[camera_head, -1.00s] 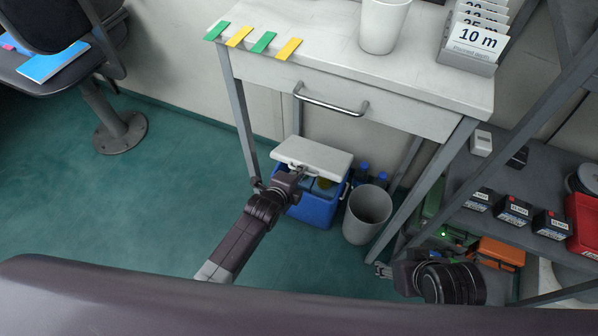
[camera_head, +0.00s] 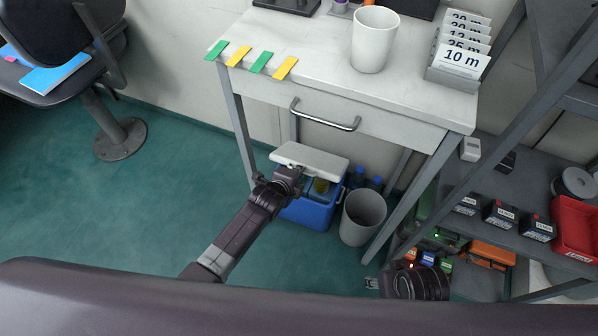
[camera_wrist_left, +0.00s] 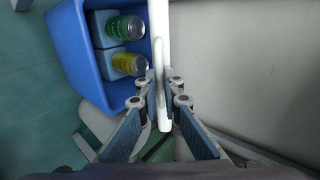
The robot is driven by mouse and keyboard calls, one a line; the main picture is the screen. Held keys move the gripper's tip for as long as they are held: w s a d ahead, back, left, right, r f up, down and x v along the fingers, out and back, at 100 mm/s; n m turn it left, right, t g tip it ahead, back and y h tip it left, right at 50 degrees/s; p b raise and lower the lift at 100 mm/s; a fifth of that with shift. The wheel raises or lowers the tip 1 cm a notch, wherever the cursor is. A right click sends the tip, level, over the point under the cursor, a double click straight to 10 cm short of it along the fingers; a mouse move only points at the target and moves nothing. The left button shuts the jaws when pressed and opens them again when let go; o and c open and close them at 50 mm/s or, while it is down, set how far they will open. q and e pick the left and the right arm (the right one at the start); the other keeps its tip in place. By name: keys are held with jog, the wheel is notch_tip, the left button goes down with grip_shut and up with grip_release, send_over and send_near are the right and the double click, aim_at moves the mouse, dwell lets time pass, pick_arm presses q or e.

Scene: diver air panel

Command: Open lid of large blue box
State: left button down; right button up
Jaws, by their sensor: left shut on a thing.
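The large blue box (camera_head: 308,213) stands on the floor under the white table. Its white lid (camera_head: 311,158) is raised and tilted, with the box partly open below it. My left gripper (camera_head: 292,172) is shut on the lid at its front edge. The left wrist view shows the lid (camera_wrist_left: 160,35) edge-on between the fingers (camera_wrist_left: 160,95). Inside the blue box (camera_wrist_left: 73,50) I see a green can (camera_wrist_left: 125,27) and a yellow can (camera_wrist_left: 130,64) beside light blue blocks. My right gripper (camera_head: 372,284) is low at the right, near the shelf; its finger opening is unclear.
A grey bin (camera_head: 362,217) stands right beside the box, with blue-capped bottles (camera_head: 366,181) behind it. The table's drawer handle (camera_head: 325,116) juts out above the lid. A dark shelf unit (camera_head: 490,255) is at the right. The floor at the left (camera_head: 120,220) is clear.

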pick_arm(q)
jog(key=shift+d, duration=0.1)
jog(key=c, duration=2.1)
grip_release()
jog(key=v, duration=1.2)
